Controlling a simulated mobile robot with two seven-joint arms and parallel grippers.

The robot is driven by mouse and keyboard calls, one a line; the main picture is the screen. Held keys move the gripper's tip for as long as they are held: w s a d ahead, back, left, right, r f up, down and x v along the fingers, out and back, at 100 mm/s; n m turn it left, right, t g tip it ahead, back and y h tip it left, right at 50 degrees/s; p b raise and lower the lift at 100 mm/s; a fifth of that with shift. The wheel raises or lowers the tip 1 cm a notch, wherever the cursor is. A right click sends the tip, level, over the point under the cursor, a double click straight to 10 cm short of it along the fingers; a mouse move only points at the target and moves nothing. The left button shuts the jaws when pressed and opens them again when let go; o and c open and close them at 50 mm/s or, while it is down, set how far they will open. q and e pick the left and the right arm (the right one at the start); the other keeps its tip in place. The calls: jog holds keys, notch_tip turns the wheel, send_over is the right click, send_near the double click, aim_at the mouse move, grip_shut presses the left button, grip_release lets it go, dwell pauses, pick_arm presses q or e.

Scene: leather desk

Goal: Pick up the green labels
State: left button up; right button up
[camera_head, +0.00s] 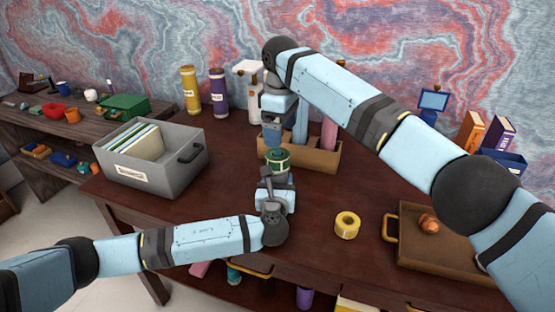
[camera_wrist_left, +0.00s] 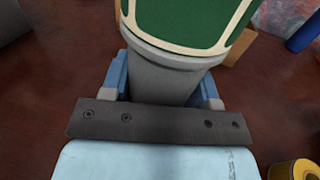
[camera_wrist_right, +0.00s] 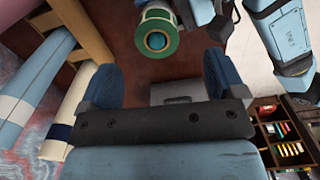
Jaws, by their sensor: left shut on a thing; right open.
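The green labels (camera_head: 278,157) are a short roll with a green face and a pale border, near the middle of the desk. My left gripper (camera_head: 276,180) is shut on the roll from the front and holds it up. In the left wrist view the green label face (camera_wrist_left: 190,18) fills the top, above a grey cylindrical part between the fingers. My right gripper (camera_head: 273,138) is open and empty, just behind and above the roll. In the right wrist view the roll's green ring and dark centre (camera_wrist_right: 157,40) show beyond the open fingers, apart from them.
A wooden box (camera_head: 325,166) with bottles stands behind the roll. A grey bin (camera_head: 172,180) with folders is at the left. A yellow roll (camera_head: 347,225) lies at the right, near a brown tray (camera_head: 440,262). Desk between the bin and wooden box is clear.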

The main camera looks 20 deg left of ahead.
aim_at(279, 152)
notch_tip(279, 152, down, 3)
jog(key=shift+w+a+f, duration=0.1)
jog(key=shift+f, duration=0.75)
jog(key=shift+w+a+f, duration=0.15)
jog(key=shift+f, duration=0.75)
jog(key=shift+w+a+f, duration=0.1)
jog(key=shift+f, duration=0.75)
jog(key=c, duration=1)
